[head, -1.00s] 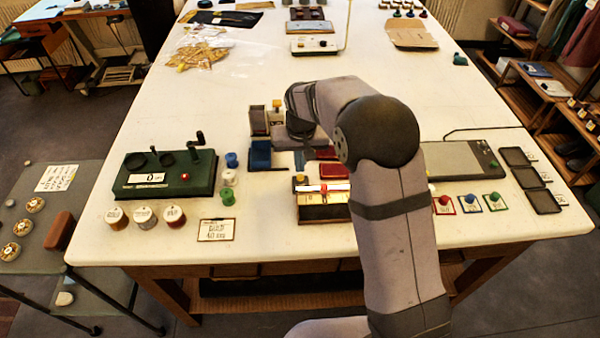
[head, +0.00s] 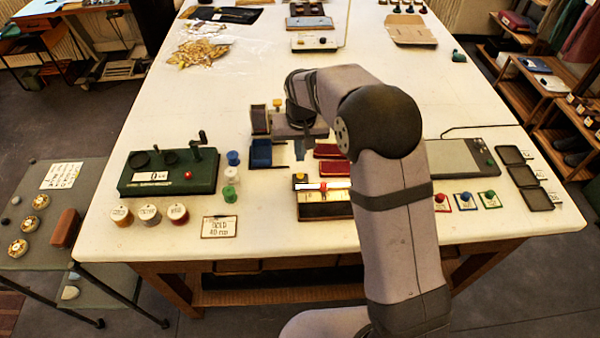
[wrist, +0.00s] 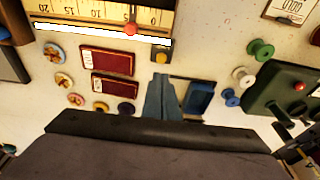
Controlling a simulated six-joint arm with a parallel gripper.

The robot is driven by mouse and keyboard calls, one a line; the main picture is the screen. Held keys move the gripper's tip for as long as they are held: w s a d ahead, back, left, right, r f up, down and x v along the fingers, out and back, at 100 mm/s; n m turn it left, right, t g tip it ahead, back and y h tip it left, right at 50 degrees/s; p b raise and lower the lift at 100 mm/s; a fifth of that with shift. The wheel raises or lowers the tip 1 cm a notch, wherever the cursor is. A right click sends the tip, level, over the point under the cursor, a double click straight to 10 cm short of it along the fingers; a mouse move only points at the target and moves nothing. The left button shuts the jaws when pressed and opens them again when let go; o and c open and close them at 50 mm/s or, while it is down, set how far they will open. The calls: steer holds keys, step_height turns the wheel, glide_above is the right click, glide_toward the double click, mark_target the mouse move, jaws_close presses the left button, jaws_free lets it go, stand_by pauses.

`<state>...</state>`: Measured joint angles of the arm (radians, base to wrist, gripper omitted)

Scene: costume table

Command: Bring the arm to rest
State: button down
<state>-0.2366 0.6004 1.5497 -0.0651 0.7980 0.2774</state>
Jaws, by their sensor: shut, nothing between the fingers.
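My gripper (head: 299,150) hangs above the middle of the white table (head: 310,100), between a blue open holder (head: 261,154) and two dark red labelled boxes (head: 333,168). In the wrist view its grey fingers (wrist: 161,95) are together with nothing between them. They point at the table gap between the blue holder (wrist: 199,98) and the red boxes (wrist: 112,61). The fingers appear apart from both. My arm bends over the table from the front right.
A measuring block with a ruler scale (head: 324,205) stands in front of my gripper. A dark green counter device (head: 168,172) and several thread spools (head: 177,213) are to the left. A grey flat device (head: 455,158) and dark trays (head: 522,175) lie right.

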steer(key=s+d, duration=0.3)
steer(key=s, duration=0.6)
steer(key=s+d+g, duration=0.1)
steer(key=s+d, duration=0.3)
steer(key=s, duration=0.6)
steer(key=s+d+g, duration=0.1)
steer(key=s+d, duration=0.3)
steer(key=s, duration=0.5)
steer(key=shift+s, duration=0.35)
